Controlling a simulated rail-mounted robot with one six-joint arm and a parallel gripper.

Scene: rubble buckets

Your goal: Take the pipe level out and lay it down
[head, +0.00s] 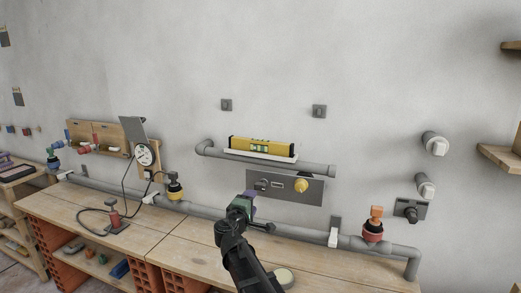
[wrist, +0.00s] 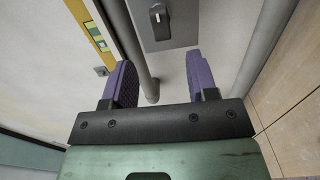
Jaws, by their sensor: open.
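The pipe level is a yellow level (head: 262,147) with a green vial window. In the head view it rests on a white ledge on top of the upper grey pipe (head: 265,162) on the wall. Part of the level (wrist: 90,27) also shows at the upper left of the wrist view. My gripper (head: 247,200) is below and slightly left of the level, apart from it, in front of the wall and the lower pipe. In the wrist view its two purple fingers (wrist: 160,85) are spread with nothing between them.
A grey panel (head: 284,186) with a yellow knob is under the upper pipe. The lower pipe (head: 205,211) runs behind the wooden workbench (head: 185,252), carrying yellow and red valves. The bench has bare stretches left and right of my arm.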

